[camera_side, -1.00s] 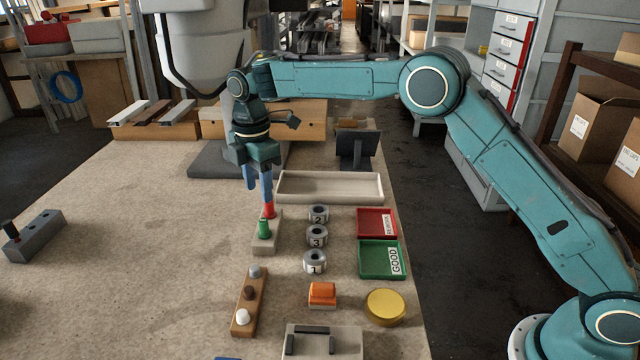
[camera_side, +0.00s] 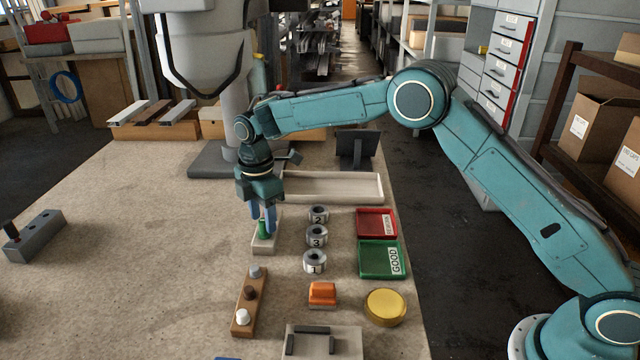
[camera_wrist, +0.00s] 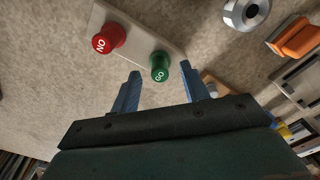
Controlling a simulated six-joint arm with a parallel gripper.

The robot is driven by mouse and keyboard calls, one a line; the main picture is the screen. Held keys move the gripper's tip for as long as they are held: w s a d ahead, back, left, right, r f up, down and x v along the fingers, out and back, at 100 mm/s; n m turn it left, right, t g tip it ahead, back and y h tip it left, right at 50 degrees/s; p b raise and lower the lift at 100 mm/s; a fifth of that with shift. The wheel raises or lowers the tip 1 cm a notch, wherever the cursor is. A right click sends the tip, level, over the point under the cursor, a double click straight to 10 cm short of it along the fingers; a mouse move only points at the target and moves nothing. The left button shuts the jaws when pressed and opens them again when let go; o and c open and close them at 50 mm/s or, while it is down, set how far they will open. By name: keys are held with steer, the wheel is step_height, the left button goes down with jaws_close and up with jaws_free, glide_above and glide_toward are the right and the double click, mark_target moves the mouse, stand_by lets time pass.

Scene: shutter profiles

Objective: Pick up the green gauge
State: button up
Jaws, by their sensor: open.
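The green gauge (camera_side: 263,229) stands upright in a pale block (camera_side: 264,246) on the bench. In the wrist view the green gauge (camera_wrist: 160,66) is marked "GO" and shows just beyond my fingertips, nearer the right finger. The red gauge (camera_wrist: 108,38), marked "NO", stands in the same block, left of the green one. In the side view the red gauge is hidden behind my gripper. My gripper (camera_side: 263,221) points down over the block with its blue fingers around or close beside the green gauge. The fingers (camera_wrist: 158,75) are apart and hold nothing.
Numbered grey rings (camera_side: 317,236) stand in a column just right of the block. Red (camera_side: 362,221) and green (camera_side: 368,264) trays lie further right. A wooden strip with pegs (camera_side: 243,312) lies nearer the camera. The bench to the left is mostly clear.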

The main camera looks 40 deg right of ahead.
steer(key=shift+f, duration=1.05)
steer(key=shift+c, duration=0.3)
jaws_close()
